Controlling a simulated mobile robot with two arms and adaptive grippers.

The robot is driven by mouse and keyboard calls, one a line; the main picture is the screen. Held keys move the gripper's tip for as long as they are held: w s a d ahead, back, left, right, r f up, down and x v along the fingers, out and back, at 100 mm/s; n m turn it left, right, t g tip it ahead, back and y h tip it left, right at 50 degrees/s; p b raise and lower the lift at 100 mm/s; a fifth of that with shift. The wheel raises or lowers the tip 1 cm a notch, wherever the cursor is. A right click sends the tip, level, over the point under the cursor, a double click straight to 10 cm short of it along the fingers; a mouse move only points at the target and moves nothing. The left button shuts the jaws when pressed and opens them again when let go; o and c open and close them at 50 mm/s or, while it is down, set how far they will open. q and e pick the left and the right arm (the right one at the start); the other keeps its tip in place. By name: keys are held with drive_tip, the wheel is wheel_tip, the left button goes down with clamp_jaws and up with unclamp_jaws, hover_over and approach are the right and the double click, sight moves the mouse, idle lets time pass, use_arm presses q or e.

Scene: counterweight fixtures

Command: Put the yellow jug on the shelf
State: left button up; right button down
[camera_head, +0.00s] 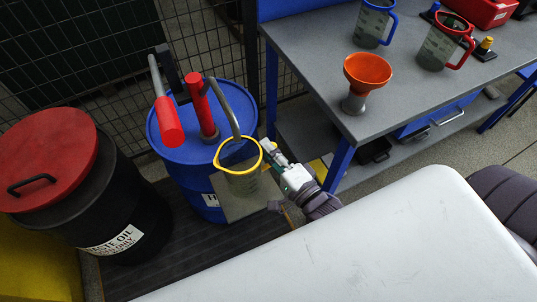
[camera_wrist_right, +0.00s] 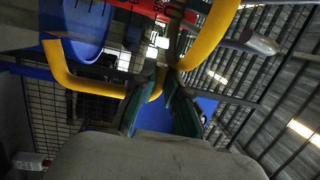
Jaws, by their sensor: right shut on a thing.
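The yellow jug (camera_head: 241,183), a clear measuring jug with a yellow rim and handle, is in front of the blue drum in the head view. The grey curved spout (camera_head: 233,112) of the drum's pump ends at the jug's mouth. My right gripper (camera_head: 270,151) is at the jug's right side, shut on its handle. In the right wrist view the yellow handle (camera_wrist_right: 70,72) passes between the green-padded fingers of my right gripper (camera_wrist_right: 160,92). A grey lower shelf (camera_head: 315,128) shows under the workbench. My left gripper is not in view.
The blue drum (camera_head: 210,170) carries a red-handled pump (camera_head: 168,122). A black waste-oil drum (camera_head: 130,205) with a red lid stands left. On the grey workbench (camera_head: 430,85) are an orange funnel (camera_head: 367,70), a blue-rimmed jug (camera_head: 371,25) and a red-rimmed jug (camera_head: 438,48).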

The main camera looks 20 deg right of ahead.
wheel_tip(320, 180, down, 3)
drive_tip(key=shift+r, duration=0.15)
drive_tip(key=shift+f, duration=0.2)
drive_tip(key=c, duration=1.2)
unclamp_jaws()
drive_tip(key=r+b+v, duration=0.1)
drive_tip(key=v, duration=1.1)
drive_tip(key=shift+f+b, duration=0.3)
